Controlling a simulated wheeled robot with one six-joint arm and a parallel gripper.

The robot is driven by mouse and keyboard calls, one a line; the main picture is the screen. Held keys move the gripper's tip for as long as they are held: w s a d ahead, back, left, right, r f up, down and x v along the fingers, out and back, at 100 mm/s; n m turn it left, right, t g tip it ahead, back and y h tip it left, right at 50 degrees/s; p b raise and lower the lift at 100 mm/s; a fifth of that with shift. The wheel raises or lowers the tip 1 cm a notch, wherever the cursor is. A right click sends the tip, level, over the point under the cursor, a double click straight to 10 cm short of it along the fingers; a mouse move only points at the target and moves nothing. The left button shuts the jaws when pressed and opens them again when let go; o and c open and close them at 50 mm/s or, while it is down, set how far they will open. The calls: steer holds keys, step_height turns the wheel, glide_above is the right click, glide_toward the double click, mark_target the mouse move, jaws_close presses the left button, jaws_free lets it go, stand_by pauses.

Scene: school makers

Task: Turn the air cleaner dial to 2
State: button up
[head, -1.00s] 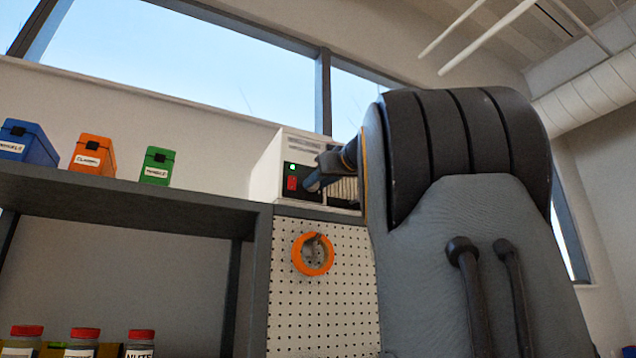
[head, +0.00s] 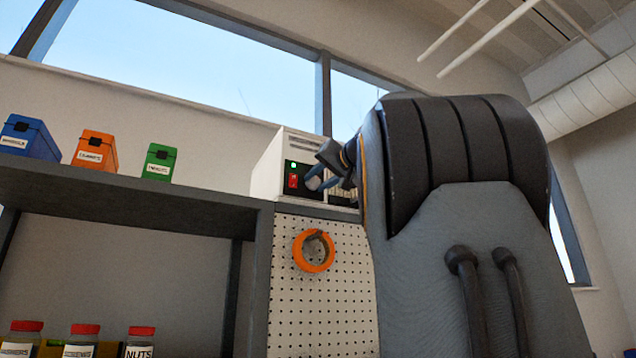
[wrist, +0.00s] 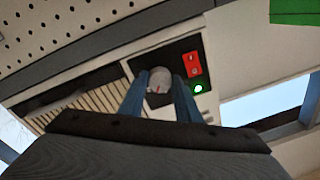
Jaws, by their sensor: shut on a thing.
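The air cleaner (head: 270,178) is a white box on top of the shelf unit, with a dark front panel, a red switch (head: 293,181) and a lit green lamp (head: 293,165). In the wrist view the grey round dial (wrist: 160,76) sits on the dark panel, with a small red mark on its face. My gripper (wrist: 158,84) has one blue-grey finger on each side of the dial and is shut on it. In the head view my gripper (head: 318,184) is at the panel, just right of the switch, and hides the dial. I cannot read any numbers around the dial.
Blue (head: 30,137), orange (head: 95,150) and green (head: 159,162) boxes stand on the shelf to the left. An orange ring (head: 298,252) hangs on the pegboard (head: 340,310) below the cleaner. Red-lidded jars (head: 140,345) stand lower left. My arm fills the right side.

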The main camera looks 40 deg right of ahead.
steer(key=shift+m, duration=2)
steer(key=o, duration=1.1)
steer(key=shift+c, duration=0.2)
steer(key=shift+s, duration=0.1)
steer(key=s+a+b, duration=0.1)
steer(key=s+b, duration=0.2)
steer(key=s, duration=0.4)
steer(key=shift+s+a+f, duration=0.2)
steer(key=shift+s+a, duration=0.05)
steer(key=shift+a, duration=0.1)
steer(key=shift+a, duration=0.1)
